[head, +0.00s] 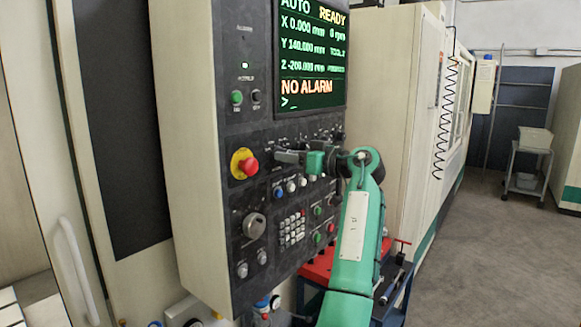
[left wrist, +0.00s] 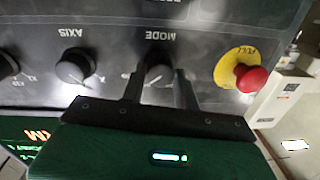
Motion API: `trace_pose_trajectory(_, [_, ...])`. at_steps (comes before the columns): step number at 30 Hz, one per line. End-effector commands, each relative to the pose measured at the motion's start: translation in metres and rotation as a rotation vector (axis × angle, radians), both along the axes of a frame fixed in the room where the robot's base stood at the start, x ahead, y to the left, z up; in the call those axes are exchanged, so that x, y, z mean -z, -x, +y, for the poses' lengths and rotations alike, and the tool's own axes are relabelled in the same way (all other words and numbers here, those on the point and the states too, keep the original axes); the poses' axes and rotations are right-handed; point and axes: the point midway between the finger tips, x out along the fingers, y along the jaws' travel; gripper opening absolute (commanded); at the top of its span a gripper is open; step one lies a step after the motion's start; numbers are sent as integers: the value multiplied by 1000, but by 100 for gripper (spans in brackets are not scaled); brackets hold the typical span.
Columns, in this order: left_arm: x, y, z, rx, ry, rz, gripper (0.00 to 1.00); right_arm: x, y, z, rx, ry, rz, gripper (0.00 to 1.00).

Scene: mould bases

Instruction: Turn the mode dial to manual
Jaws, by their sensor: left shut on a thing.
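The mode dial (left wrist: 158,74) is a dark round knob under the MODE label on the black control panel (head: 238,190). In the left wrist view the panel lettering appears upside down. My left gripper (head: 279,157) reaches the panel to the right of the red emergency button, and its two fingers (left wrist: 160,82) are shut on the mode dial, one on each side. In the head view the dial is hidden by the fingers. The pointer's setting cannot be read clearly. The screen (head: 310,55) reads AUTO, READY and NO ALARM. My right gripper is not in view.
The red emergency button (left wrist: 251,78) on its yellow plate sits close beside the mode dial; it also shows in the head view (head: 249,166). The axis dial (left wrist: 75,68) is on the dial's other side. A red-topped cart (head: 318,270) stands below the panel.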

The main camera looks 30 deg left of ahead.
Motion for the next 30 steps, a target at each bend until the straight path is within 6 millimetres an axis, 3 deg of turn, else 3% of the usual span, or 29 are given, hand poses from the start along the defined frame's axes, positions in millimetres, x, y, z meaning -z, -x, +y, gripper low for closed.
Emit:
trace_pose_trajectory(1, [6,1,1,-1,-1,-39,8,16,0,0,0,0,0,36])
trace_pose_trajectory(3, [6,1,1,-2,5,-95,8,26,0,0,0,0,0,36])
trace_pose_trajectory(12, [3,1,1,-3,24,-327,8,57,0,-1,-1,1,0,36])
trace_pose_trajectory(30, [-1,1,0,-1,42,-537,8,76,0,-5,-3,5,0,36])
